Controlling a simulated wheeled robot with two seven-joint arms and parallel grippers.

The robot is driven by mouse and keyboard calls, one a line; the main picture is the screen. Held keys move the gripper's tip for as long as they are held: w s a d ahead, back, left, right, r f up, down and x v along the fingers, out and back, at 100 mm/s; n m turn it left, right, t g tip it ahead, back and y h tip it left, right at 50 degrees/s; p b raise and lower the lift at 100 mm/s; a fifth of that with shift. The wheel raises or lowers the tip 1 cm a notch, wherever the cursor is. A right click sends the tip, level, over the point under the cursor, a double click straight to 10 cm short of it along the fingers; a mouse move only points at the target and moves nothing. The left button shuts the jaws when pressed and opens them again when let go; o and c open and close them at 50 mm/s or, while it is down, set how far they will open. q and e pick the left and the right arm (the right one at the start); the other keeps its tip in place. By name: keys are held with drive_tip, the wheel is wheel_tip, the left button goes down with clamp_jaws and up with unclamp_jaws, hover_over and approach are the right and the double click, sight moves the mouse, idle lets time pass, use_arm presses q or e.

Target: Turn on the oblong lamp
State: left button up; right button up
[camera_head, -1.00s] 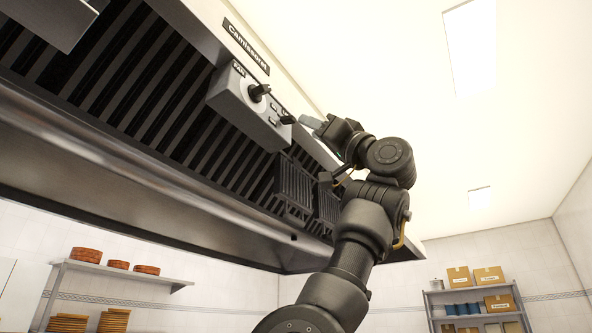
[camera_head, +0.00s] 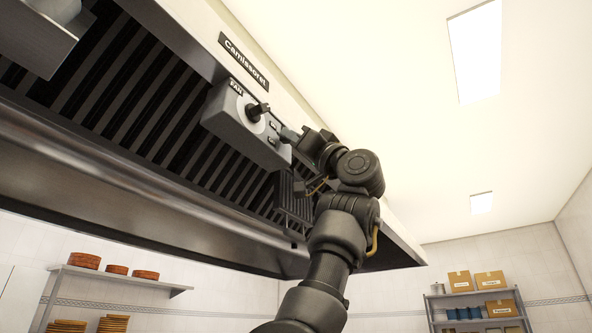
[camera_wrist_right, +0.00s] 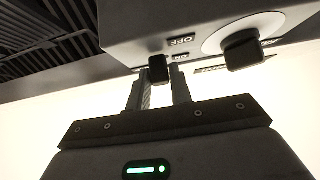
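A grey control box (camera_head: 240,137) hangs on the slatted hood and bears a round black knob (camera_head: 256,111) labelled FAN. In the right wrist view, a small black switch (camera_wrist_right: 157,69) sits on the box beside OFF and ON labels; the knob (camera_wrist_right: 243,50) is to its right. My right gripper (camera_head: 287,135) is at the box. In the wrist view its two fingers (camera_wrist_right: 160,84) are apart, with the switch between their tips; I cannot tell whether they touch it. My left gripper is out of view. I cannot identify the oblong lamp for certain.
The slatted hood (camera_head: 110,85) fills the left and middle. A grey metal box (camera_head: 40,35) juts in at top left. Bright rectangular panels, one large (camera_head: 475,50) and one small (camera_head: 481,203), are on the ceiling. Shelves (camera_head: 120,277) stand well below.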

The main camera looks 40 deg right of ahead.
clamp_jaws()
drive_tip(key=shift+r, duration=0.1)
drive_tip(key=shift+s+d+r+g+h+p, duration=0.1)
drive_tip(key=shift+r+g+h+p, duration=0.3)
drive_tip(key=shift+g+p, duration=0.65)
drive_tip(key=shift+s+a+r+g+h+p, duration=0.1)
drive_tip(key=shift+r+g+h+p, duration=0.15)
drive_tip(key=shift+r+g+p, duration=0.55)
drive_tip(key=shift+s+d+r+g+h+p, duration=0.1)
drive_tip(key=shift+r+g+h+p, duration=0.2)
drive_tip(key=shift+g+p, duration=0.95)
drive_tip(key=shift+w+f+g, duration=0.1)
drive_tip(key=shift+g, duration=0.2)
drive_tip(key=o, duration=0.5)
unclamp_jaws()
